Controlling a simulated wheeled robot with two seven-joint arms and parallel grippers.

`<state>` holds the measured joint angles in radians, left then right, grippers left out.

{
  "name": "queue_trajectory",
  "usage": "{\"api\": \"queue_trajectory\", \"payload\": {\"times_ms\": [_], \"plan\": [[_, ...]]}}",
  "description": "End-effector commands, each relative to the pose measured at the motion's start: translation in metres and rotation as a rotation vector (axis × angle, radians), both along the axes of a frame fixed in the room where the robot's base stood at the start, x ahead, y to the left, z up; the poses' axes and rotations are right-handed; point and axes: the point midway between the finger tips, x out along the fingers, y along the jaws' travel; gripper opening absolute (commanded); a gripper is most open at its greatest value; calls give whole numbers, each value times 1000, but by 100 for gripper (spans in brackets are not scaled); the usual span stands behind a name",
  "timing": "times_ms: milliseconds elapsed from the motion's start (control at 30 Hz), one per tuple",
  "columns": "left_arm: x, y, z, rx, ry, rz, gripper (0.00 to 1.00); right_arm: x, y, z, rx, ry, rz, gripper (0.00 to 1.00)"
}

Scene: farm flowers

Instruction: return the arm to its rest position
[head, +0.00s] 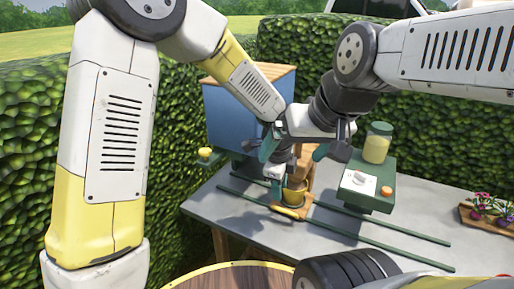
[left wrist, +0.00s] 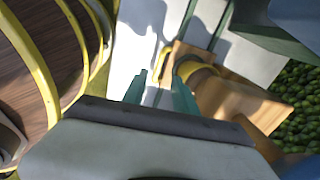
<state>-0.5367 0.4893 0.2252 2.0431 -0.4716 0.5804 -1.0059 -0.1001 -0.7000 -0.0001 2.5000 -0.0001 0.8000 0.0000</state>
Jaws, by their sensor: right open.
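My left gripper (head: 275,182) is low over the grey table, just left of a small yellow pot (head: 295,191). In the left wrist view its two teal fingers (left wrist: 160,90) are apart with nothing clearly held between them. The pot (left wrist: 196,70) shows beyond the right finger there. My right gripper (head: 295,153) is above and behind the left one, close to it, with its fingers spread. The two grippers partly overlap in the head view, so the gap between them cannot be told.
The pot stands on a wooden board (head: 305,208) with a yellow item (head: 287,213) at its front. Green rails (head: 400,235) cross the table (head: 235,215). A green stand (head: 375,203) with a jar (head: 377,143) is to the right, then a flower tray (head: 484,221). A blue box (head: 228,115) stands behind.

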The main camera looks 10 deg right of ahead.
Motion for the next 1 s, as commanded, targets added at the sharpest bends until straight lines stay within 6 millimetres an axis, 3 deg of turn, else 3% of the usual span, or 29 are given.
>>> {"api": "queue_trajectory", "payload": {"times_ms": [133, 267, 400, 600, 800, 1000], "plan": [[11, 54, 51, -59, -29, 271, 34, 0, 0, 0, 0, 0, 0, 99], [7, 114, 98, -141, -42, 593, 34, 0, 0, 0, 0, 0, 0, 99], [-13, 174, 139, -253, -44, 935, 34, 0, 0, 0, 0, 0, 0, 99], [-59, 244, 179, -454, -22, 1402, 34, 0, 0, 0, 0, 0, 0, 99], [-106, 283, 197, -656, 31, 1757, 34, 0, 0, 0, 0, 0, 0, 99], [-127, 294, 201, -759, 72, 1909, 34, 0, 0, 0, 0, 0, 0, 99]]}}
